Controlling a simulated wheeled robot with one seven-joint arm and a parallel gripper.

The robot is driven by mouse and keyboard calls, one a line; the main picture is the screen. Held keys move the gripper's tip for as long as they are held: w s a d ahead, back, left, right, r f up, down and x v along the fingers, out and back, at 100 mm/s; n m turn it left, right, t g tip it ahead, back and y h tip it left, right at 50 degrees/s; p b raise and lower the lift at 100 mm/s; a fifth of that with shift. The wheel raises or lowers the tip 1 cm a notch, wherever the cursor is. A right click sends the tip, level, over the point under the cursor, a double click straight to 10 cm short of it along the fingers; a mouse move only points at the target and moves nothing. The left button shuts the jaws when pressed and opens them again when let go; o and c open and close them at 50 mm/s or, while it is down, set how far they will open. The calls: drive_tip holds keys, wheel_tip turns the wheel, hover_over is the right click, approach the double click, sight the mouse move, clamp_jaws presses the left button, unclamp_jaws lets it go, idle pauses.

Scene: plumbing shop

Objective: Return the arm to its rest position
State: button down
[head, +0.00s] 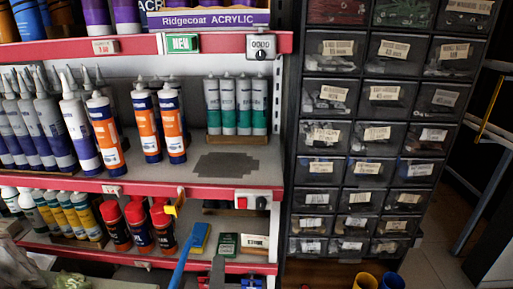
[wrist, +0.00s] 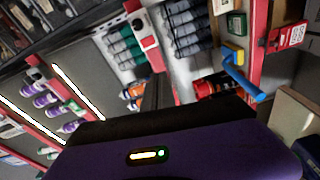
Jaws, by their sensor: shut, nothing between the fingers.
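My gripper (wrist: 156,88) shows in the wrist view as dark fingers above the black and purple wrist housing. The fingers look shut, with nothing seen between them. They point toward the shelving, and I see no contact with the goods. In the head view I cannot clearly make out my gripper or the arm's full pose.
Red-edged shelves hold several orange-and-blue tubes (head: 147,127) and green-and-white cartridges (head: 229,106). A blue-handled tool (head: 183,258) with a yellow head juts out from the lower shelf. Black parts drawers (head: 328,95) stand at right. Yellow (head: 365,281) and blue cups sit low in front.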

drive_tip(key=s+d+f+m+g, duration=0.1)
drive_tip(key=s+d+f+m, duration=0.2)
drive_tip(key=s+d, duration=0.6)
drive_tip(key=s+d+f+m+g, duration=0.1)
drive_tip(key=s+d+f+m, duration=0.3)
drive_tip(key=s+d+m, duration=0.4)
drive_tip(key=s+d+f+m+g+h, duration=0.1)
drive_tip(key=s+d+f+m, duration=0.3)
drive_tip(key=s+d, duration=0.6)
drive_tip(key=s+m, duration=0.2)
drive_tip(key=s, duration=0.2)
drive_tip(key=shift+d, duration=0.25)
drive_tip(key=c, duration=2.1)
unclamp_jaws()
